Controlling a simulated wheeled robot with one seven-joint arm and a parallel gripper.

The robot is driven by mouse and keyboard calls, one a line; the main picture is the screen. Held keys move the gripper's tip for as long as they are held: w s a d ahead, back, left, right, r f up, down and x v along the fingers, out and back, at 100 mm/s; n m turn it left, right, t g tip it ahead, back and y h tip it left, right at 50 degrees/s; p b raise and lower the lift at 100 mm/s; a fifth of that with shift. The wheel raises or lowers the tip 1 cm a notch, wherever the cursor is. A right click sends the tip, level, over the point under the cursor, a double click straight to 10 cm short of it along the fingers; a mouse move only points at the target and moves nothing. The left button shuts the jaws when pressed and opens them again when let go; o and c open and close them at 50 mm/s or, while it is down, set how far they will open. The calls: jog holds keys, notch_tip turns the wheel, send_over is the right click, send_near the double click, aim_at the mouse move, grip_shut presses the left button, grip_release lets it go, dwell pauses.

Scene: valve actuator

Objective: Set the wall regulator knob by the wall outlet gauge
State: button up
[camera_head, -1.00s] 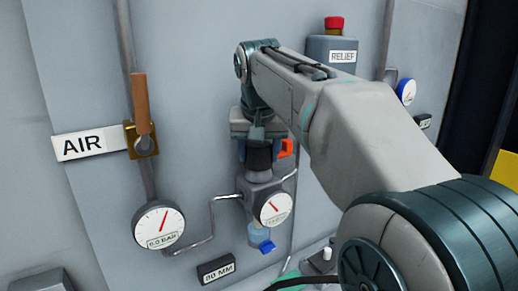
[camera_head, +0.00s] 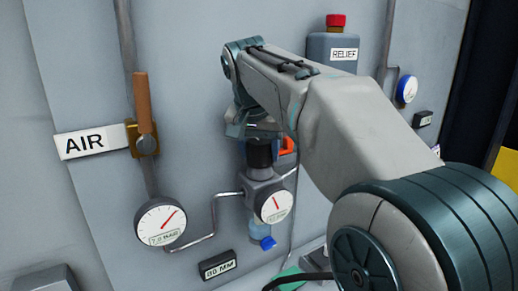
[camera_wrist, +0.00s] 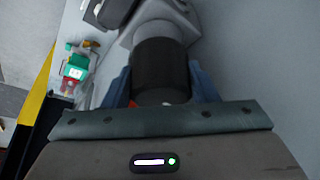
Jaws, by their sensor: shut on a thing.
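The regulator knob (camera_head: 260,155) is a black cylinder on top of the grey wall regulator (camera_head: 260,188). My gripper (camera_head: 259,150) is over it from above, its fingers partly hidden by my arm. In the wrist view the blue fingers of my gripper (camera_wrist: 160,86) stand on both sides of the black knob (camera_wrist: 160,62), shut on it. A small round gauge (camera_head: 274,207) is on the regulator's front, its needle up and slightly left; its print is too small to read. A larger gauge (camera_head: 160,224) at left has a red needle pointing up-right and a label that looks like 7.0.
An AIR sign (camera_head: 92,143) and an orange-brown lever (camera_head: 143,104) are on the wall at left. A RELIEF unit (camera_head: 332,50) with a red cap is behind my arm. A blue-rimmed gauge (camera_head: 407,89) is farther right. An 80 MM plate (camera_head: 217,265) is below the pipe.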

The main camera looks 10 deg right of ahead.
jog(key=o, duration=0.7)
jog(key=shift+r, duration=0.1)
jog(key=p+v, duration=0.1)
jog(key=v, duration=1.2)
jog(key=shift+s+r, duration=0.2)
jog(key=shift+r, duration=0.1)
jog(key=shift+a, duration=0.1)
